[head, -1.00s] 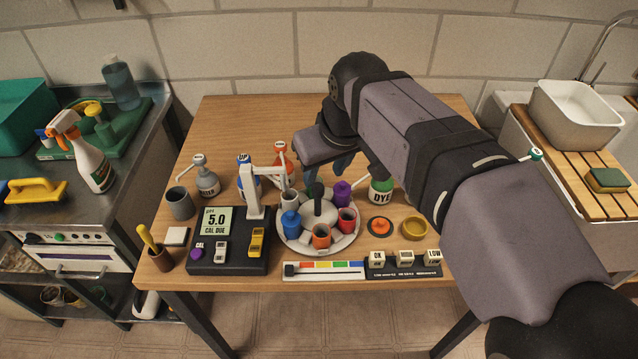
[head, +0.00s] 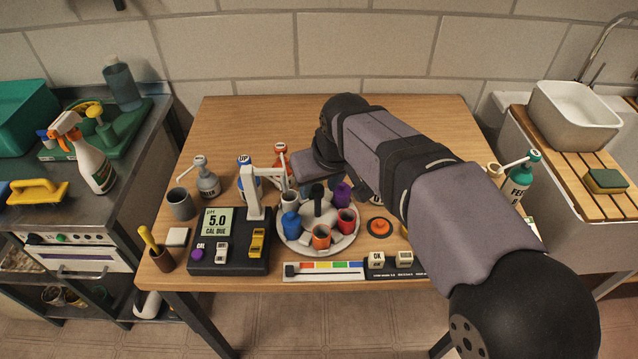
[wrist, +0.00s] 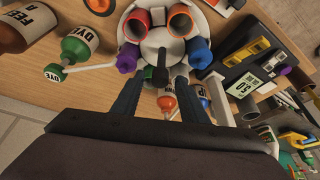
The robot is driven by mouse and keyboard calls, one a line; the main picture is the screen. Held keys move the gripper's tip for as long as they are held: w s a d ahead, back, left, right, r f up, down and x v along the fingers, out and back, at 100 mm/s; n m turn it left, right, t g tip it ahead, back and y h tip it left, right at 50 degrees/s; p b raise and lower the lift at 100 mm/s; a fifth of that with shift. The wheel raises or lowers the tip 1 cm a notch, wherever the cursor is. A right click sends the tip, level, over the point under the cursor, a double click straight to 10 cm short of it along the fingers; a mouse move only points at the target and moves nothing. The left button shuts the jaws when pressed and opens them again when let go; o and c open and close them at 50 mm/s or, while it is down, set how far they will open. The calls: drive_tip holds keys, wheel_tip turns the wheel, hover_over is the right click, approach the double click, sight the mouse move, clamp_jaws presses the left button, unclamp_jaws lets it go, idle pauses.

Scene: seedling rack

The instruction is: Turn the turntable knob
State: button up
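The turntable (head: 343,245) is a round pale plate at the middle of the table, with several coloured cups around a raised centre. The black turntable knob (head: 317,191) stands upright at its centre; the knob also shows in the wrist view (wrist: 158,74). My gripper (wrist: 159,80) is open, its two dark fingers apart on either side of the knob in the wrist view. I cannot tell whether either finger touches it.
A black meter box (head: 228,255) with a white arm stands left of the turntable. A colour strip (head: 325,271) lies in front. Blue (head: 291,222), orange (head: 321,237) and red (head: 346,220) cups crowd the knob. Bottles stand behind; a green-capped dye bottle (wrist: 76,47) shows in the wrist view.

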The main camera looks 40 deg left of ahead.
drive_tip(key=shift+f, duration=0.2)
clamp_jaws()
drive_tip(key=shift+w+r+n+g+p, duration=0.1)
drive_tip(key=shift+n+g+p, duration=0.3)
drive_tip(key=shift+n+p, duration=0.45)
drive_tip(key=shift+n+g+p, duration=0.3)
drive_tip(key=shift+n+g, duration=0.2)
drive_tip(key=shift+n, duration=1.05)
drive_tip(key=shift+y, duration=0.3)
